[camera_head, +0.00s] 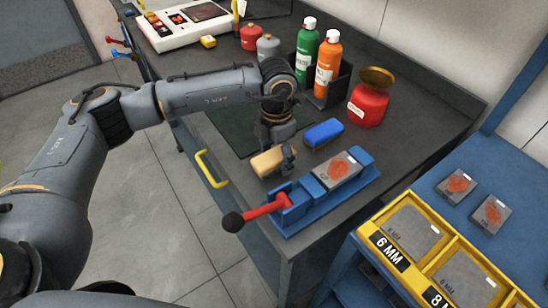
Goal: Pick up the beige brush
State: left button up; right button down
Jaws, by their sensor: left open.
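The beige brush (268,162) lies on the dark workbench near its front edge, its right end partly covered by my left gripper. My left gripper (284,159) points down from the wrist, right over the brush's right part, with its jaws open. I cannot tell whether the fingers touch the brush. My right gripper is out of view.
A blue brush (323,133) lies to the right. A blue vise (318,193) with a red handle holds a plate in front. Bottles (326,62) and a red can (367,104) stand behind. A yellow-edged plate rack (400,264) is at lower right.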

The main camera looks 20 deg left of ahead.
pick_arm(q)
jog(key=shift+c, duration=1.1)
jog(key=c, duration=1.1)
jog(key=shift+r, duration=0.15)
